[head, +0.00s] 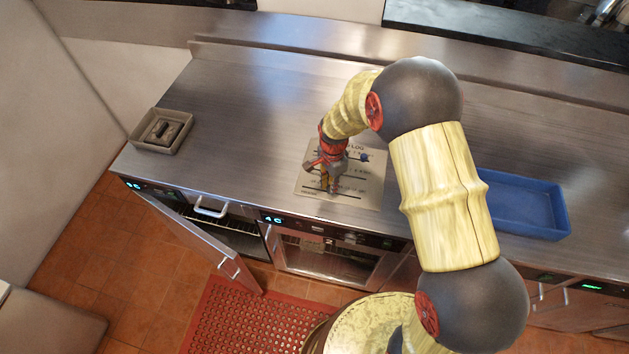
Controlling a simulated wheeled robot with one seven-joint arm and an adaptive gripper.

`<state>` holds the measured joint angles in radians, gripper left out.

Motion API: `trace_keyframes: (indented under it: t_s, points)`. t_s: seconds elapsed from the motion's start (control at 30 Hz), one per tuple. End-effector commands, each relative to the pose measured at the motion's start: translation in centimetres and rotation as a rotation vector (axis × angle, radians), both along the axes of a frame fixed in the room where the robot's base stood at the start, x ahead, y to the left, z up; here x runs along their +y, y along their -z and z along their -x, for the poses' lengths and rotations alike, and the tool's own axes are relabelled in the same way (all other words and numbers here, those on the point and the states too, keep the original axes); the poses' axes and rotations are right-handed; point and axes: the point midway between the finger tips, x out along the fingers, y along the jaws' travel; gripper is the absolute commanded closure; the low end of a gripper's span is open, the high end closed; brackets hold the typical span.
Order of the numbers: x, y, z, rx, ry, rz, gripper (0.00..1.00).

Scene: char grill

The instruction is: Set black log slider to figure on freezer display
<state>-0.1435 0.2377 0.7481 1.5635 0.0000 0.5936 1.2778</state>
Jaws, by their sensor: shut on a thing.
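The log board (370,193), a pale plate with printed lines and scales, lies on the steel counter. A blue slider (364,158) sits on its upper line, toward the right. My gripper (330,188) points down over the lower left part of the board. It is shut on what appears to be the black log slider, which the fingers hide. Lit displays show on the front below the counter: a left one (133,185), a middle one (272,220) reading about 4 C, and a green one (592,287) at the right, too small to read. I cannot tell which is the freezer's.
A grey tray (137,140) with a dark block stands at the counter's left end. A blue tray (520,228) lies at the right, partly behind my arm. A cabinet door (205,243) stands open below. The counter left of the board is clear.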

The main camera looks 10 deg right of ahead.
Motion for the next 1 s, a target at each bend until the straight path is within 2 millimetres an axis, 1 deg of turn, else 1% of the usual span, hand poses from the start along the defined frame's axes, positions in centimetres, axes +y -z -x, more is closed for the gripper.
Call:
trace_keyframes:
  t_s: [0.1, 0.33, 0.37, 0.6, 0.7, 1.0]
  points:
    - [-0.55, -0.13, 0.05, -0.005, 0.000, 0.000, 1.00]
    - [-0.53, -0.12, 0.03, -0.005, -0.001, 0.000, 1.00]
    - [-0.52, -0.12, 0.03, -0.005, -0.001, 0.000, 0.82]
    - [-0.52, -0.08, 0.10, -0.003, -0.001, 0.000, 0.68]
    - [-0.52, -0.06, 0.12, -0.002, -0.001, 0.000, 0.64]
    - [-0.51, -0.17, 0.15, -0.002, -0.001, 0.000, 0.64]
